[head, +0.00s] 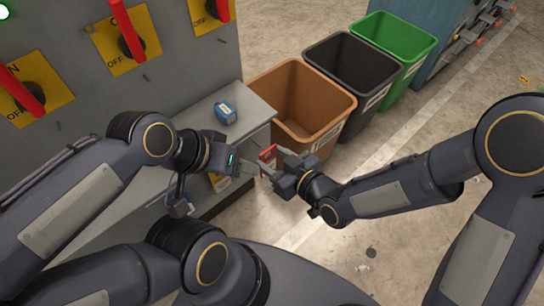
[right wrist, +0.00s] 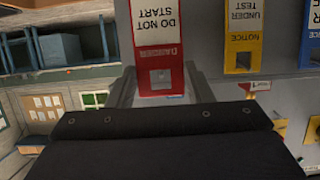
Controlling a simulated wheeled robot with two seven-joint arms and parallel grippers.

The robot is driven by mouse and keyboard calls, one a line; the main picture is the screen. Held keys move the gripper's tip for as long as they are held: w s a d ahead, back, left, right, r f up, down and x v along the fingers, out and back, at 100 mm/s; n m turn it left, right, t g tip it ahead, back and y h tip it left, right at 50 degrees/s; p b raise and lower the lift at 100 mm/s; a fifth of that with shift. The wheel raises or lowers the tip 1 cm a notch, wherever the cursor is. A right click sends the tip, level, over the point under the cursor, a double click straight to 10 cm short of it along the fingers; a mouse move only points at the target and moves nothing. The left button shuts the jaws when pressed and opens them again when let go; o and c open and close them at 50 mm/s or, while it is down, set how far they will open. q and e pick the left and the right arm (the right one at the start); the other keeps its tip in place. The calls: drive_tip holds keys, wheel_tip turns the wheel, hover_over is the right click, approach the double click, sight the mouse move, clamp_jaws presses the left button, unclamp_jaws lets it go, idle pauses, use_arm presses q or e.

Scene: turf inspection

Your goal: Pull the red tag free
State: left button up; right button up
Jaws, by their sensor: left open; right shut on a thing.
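The red tag (right wrist: 158,78), with a white panel reading DO NOT START, hangs upside down in the right wrist view against a grey panel. In the head view a red patch of it (head: 268,153) shows beside the grey cabinet. My right gripper (head: 272,165) is shut on the red tag, with one finger at each side of it in the wrist view. Whether the tag is still attached at its far end is out of view. My left gripper (head: 252,164) is open, close to the right gripper. Its fingertips are hard to make out.
A yellow tag (right wrist: 243,42) and a blue tag (right wrist: 311,40) hang beside the red one. A blue object (head: 225,113) lies on the cabinet top (head: 250,108). Brown (head: 283,90), black (head: 350,62) and green (head: 405,38) bins stand behind.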

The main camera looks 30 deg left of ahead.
drive_tip(key=shift+s+d+b, duration=0.2)
drive_tip(key=shift+s+d, duration=0.1)
drive_tip(key=shift+d, duration=0.35)
drive_tip(key=shift+s+d+b, duration=0.15)
drive_tip(key=shift+s+d, duration=0.1)
drive_tip(key=shift+d, duration=0.4)
drive_tip(key=shift+s+d+b, duration=0.2)
drive_tip(key=shift+s+d, duration=0.1)
drive_tip(key=shift+d, duration=0.35)
drive_tip(key=shift+w+d, duration=0.1)
